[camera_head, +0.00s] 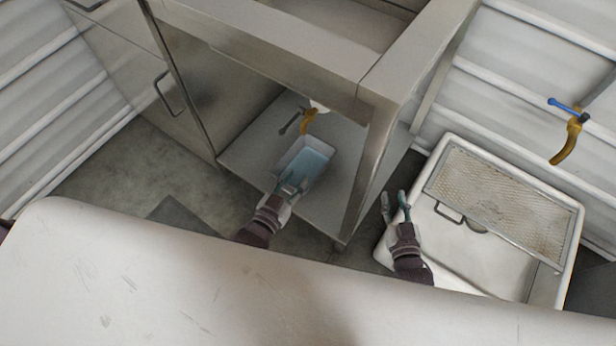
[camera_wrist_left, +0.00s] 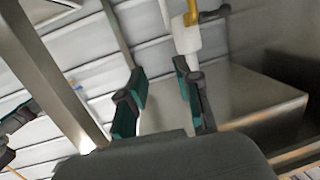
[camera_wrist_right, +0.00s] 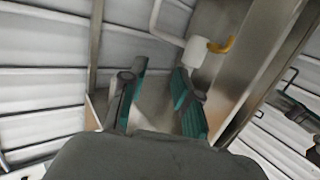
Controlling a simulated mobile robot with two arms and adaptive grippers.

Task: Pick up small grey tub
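A small pale grey tub (camera_head: 318,144) with a light blue inside sits on the low metal shelf under the steel hopper frame. My left gripper (camera_head: 292,186) is at the tub's near end in the head view and overlaps its edge. Its fingers also show in the left wrist view (camera_wrist_left: 160,80), spread apart. I cannot make out the tub clearly there, nor tell whether the fingers touch it. My right gripper (camera_head: 396,202) is open and empty, outside the frame leg and beside the white basin. Its spread fingers show in the right wrist view (camera_wrist_right: 157,80).
A steel frame leg (camera_head: 370,165) stands between my grippers. The white basin (camera_head: 440,146) with a mesh screen (camera_head: 505,200) is at right.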

